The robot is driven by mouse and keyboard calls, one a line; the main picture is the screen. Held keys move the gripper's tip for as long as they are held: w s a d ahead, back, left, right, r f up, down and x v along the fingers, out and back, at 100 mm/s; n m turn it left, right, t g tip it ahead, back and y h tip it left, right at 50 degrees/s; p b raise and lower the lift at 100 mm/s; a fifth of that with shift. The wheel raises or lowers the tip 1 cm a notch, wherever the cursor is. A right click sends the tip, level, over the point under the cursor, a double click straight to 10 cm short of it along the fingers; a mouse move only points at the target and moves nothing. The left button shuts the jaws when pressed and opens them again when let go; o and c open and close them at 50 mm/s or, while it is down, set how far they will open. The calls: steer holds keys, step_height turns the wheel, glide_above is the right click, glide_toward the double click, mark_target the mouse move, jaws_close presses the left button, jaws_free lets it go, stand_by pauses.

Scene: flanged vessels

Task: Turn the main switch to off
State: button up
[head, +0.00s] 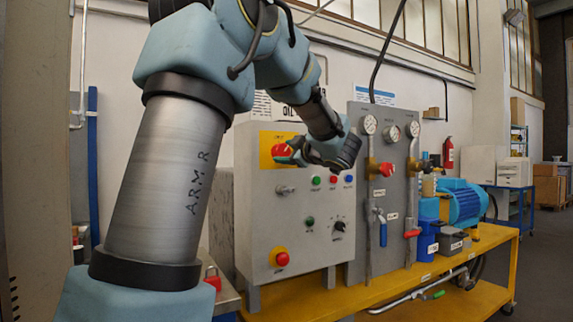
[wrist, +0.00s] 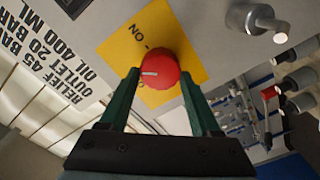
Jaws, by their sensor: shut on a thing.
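The main switch is a red round knob (head: 281,149) on a yellow plate (head: 268,138) at the upper part of a grey control box. The knob also fills the middle of the wrist view (wrist: 155,66), with a short white mark on its face pointing left. "ON" is printed on the plate (wrist: 190,35) above left of the knob there; another label below left is partly hidden by a finger. My gripper (head: 290,155) is at the knob; in the wrist view its green fingers (wrist: 159,76) stand on both sides of the knob, shut on it.
The control box (head: 256,215) carries a metal lock-like fitting (head: 285,190), small coloured buttons, a black dial (head: 340,226) and a red emergency button (head: 279,257). A gauge panel (head: 368,215) stands to the right, with a blue pump (head: 465,202) beyond on the yellow bench.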

steer(key=n+b, duration=0.5)
steer(key=shift+f, duration=0.4)
steer(key=shift+r+n+b, duration=0.1)
steer(key=shift+n+b, duration=1.25)
steer(key=shift+n, duration=0.05)
steer(key=shift+r, duration=0.1)
steer(key=o, duration=1.4)
steer(key=shift+s, duration=0.1)
steer(key=v, duration=1)
steer(key=shift+s+d+b, duration=0.15)
steer(key=shift+s+b, duration=0.1)
steer(key=shift+b, duration=0.15)
